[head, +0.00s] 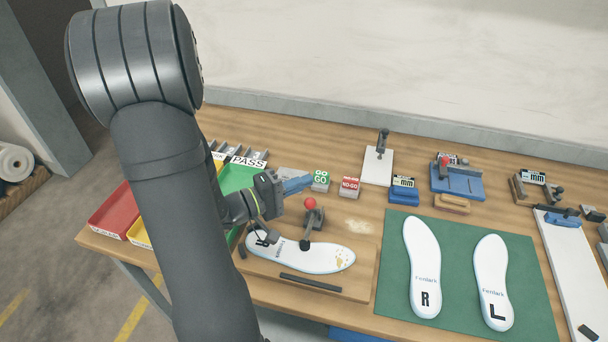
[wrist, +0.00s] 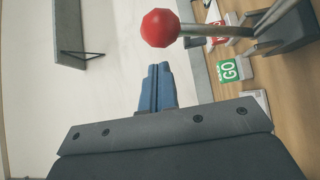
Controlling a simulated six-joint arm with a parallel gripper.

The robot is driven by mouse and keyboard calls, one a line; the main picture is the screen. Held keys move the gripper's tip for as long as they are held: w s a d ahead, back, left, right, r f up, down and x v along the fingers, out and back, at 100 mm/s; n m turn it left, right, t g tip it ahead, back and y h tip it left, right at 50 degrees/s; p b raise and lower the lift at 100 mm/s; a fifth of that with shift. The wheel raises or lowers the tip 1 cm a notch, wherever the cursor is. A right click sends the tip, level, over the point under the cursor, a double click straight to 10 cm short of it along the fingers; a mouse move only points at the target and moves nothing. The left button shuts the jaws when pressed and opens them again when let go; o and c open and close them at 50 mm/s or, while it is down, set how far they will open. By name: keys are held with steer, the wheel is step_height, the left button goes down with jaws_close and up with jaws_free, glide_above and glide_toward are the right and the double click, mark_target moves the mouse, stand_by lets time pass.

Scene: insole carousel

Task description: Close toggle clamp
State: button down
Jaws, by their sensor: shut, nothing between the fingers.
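The toggle clamp (head: 313,222) stands at the back edge of a wooden fixture board. Its handle with a red ball knob (head: 310,204) points up. The knob is large in the wrist view (wrist: 160,28), with its metal rod running right to the dark clamp body. A white insole (head: 318,257) lies on the board, and a dark clamp part reaches over it; I cannot tell whether it touches. My gripper (head: 309,181) has blue fingers, shut and empty, with tips just above and left of the knob in the head view. The fingers also show in the wrist view (wrist: 157,70), apart from the knob.
Green GO (head: 320,181) and red NO-GO (head: 349,187) blocks stand behind the clamp. A red tray (head: 113,212) and a green PASS tray (head: 236,178) are at left. A green mat (head: 456,283) with two insoles lies at right. Several small fixtures line the back.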

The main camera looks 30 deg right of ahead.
steer(key=shift+m+h, duration=0.5)
steer(key=shift+s+a+f, duration=0.35)
steer(key=shift+s+a, duration=0.35)
steer(key=shift+s+a+f, duration=0.3)
steer(key=shift+s+a, duration=0.35)
steer(key=w+d+r, duration=0.1)
steer(key=w, duration=0.3)
steer(key=a, duration=0.3)
steer(key=a+f, duration=0.1)
steer(key=a, duration=0.2)
steer(key=a+f, duration=0.1)
steer(key=a, duration=0.2)
steer(key=shift+a+f, duration=0.1)
steer(key=shift+a, duration=0.2)
steer(key=shift+d, duration=0.1)
